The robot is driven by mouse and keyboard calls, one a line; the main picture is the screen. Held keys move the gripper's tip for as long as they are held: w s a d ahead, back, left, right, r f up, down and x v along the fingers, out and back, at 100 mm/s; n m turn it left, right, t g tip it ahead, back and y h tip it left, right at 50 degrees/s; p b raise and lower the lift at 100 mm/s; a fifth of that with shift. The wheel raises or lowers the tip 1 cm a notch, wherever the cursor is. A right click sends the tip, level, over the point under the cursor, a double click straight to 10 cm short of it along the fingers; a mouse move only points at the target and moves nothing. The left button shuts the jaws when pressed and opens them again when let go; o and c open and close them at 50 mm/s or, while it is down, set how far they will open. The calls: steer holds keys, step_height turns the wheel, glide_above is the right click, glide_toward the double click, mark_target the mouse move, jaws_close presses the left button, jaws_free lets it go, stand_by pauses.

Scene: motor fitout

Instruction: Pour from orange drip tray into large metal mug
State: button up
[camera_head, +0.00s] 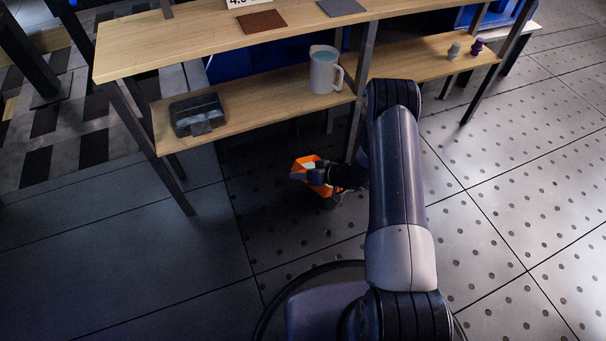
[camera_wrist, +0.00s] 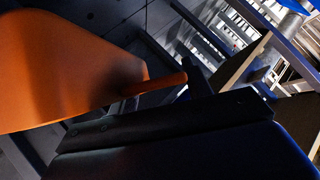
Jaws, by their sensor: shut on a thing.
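The orange drip tray (camera_head: 310,168) is in my gripper (camera_head: 320,176), in front of and below the lower shelf in the head view. It looks tilted, and my gripper hides part of it. In the wrist view the orange tray (camera_wrist: 70,65) fills the left side, with a dark gripper finger (camera_wrist: 170,122) across its handle. My gripper is shut on the tray. The tray's contents cannot be made out. The large metal mug (camera_head: 323,72) stands upright on the lower shelf, light grey with a handle on its right. The tray is apart from the mug, lower and nearer.
The upper shelf (camera_head: 200,36) overhangs from behind. A metal leg (camera_head: 361,90) stands just right of the mug.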

steer(key=shift+r, duration=0.1)
stand_by(0.4)
steer(key=shift+w+d+r, duration=0.15)
steer(key=shift+r, duration=0.05)
stand_by(0.5)
steer(key=shift+w+d+r+m+y, duration=0.1)
steer(key=shift+r+m+y, duration=0.2)
stand_by(0.4)
steer(key=shift+w+d+r+g+p, duration=0.15)
steer(key=shift+d+r+g+p, duration=0.05)
steer(key=shift+r+g+p, duration=0.1)
stand_by(0.4)
steer(key=shift+w+d+r+m+y, duration=0.1)
steer(key=shift+d+r+m+y, duration=0.1)
steer(key=shift+m+y, duration=0.1)
stand_by(0.3)
